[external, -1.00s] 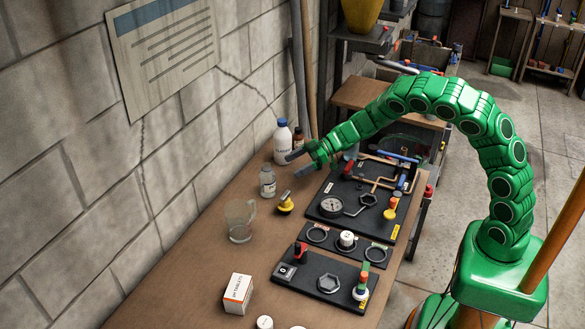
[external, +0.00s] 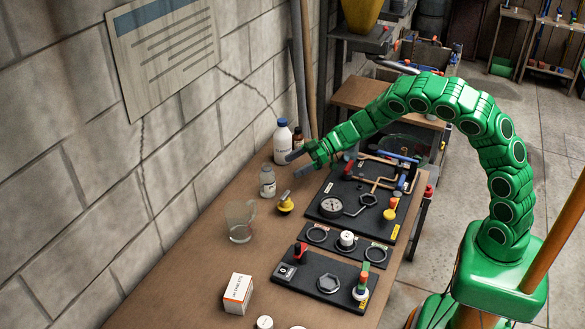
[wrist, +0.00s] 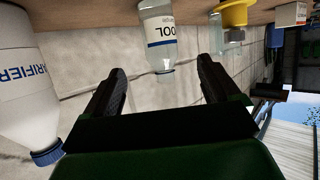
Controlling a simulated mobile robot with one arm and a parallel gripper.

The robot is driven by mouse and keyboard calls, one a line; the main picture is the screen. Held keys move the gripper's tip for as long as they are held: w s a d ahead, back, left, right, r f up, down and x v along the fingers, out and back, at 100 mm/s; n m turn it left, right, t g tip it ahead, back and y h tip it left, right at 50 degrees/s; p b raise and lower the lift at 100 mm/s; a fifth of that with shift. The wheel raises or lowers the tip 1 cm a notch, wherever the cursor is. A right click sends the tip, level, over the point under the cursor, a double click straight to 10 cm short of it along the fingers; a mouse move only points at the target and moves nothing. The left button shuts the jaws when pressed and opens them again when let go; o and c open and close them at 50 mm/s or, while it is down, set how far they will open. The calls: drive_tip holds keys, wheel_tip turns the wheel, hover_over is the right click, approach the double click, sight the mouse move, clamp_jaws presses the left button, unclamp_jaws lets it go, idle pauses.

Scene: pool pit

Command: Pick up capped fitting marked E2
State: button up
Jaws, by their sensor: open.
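No marking E2 is legible in either view. A white-capped fitting (external: 347,239) sits in the middle ring of a dark three-ring panel (external: 318,247), a possible match. A yellow fitting (external: 286,203) stands loose on the bench, left of the panels; a yellow piece (wrist: 232,14) also shows at the top of the wrist view. My gripper (external: 299,163) is open and empty above the back of the bench, beyond and above both fittings. In the wrist view, its two dark fingers stand apart with a small labelled bottle (wrist: 158,35) beyond the gap, not gripped.
A white blue-capped bottle (external: 283,143) stands close to my gripper, by the wall. The small clear bottle (external: 267,182) and a glass jug (external: 240,220) stand along the bench's left side. A pipework board (external: 365,195) lies right of my gripper; a box (external: 237,293) is nearer.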

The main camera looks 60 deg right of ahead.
drive_tip(key=c, duration=0.3)
